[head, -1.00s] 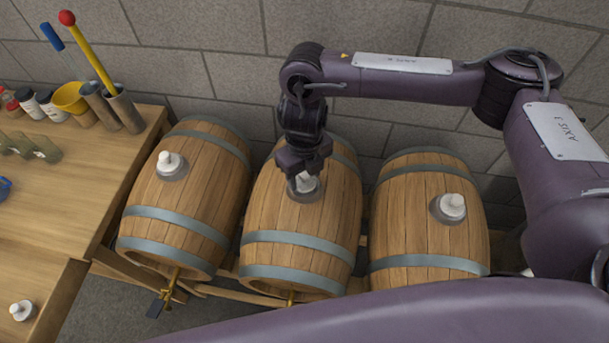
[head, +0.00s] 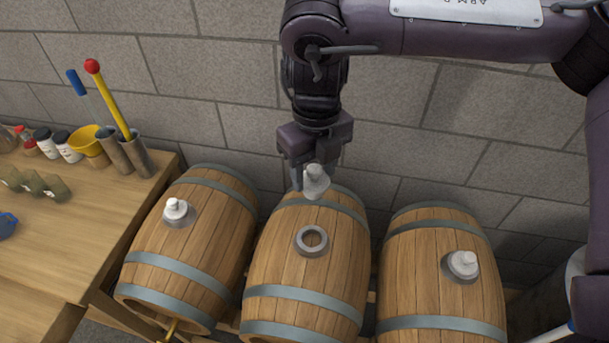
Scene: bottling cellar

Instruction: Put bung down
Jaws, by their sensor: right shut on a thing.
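My right gripper (head: 308,180) is shut on a white bung (head: 316,182). It holds the bung in the air above the back part of the middle barrel (head: 290,270). The bung is apart from the barrel, and the grey ring of the open bung hole (head: 312,240) shows empty below it. The left barrel (head: 205,238) has a white bung (head: 176,209) seated in its hole. The right barrel (head: 428,285) also has a white bung (head: 463,263) in its hole. My left gripper is not in view.
A wooden workbench (head: 60,240) stands at the left. It bears metal tubes with a red-tipped yellow rod (head: 108,95) and a blue-handled tool, a yellow funnel (head: 86,139), small jars and dark green pieces. A stone block wall (head: 210,100) stands behind the barrels.

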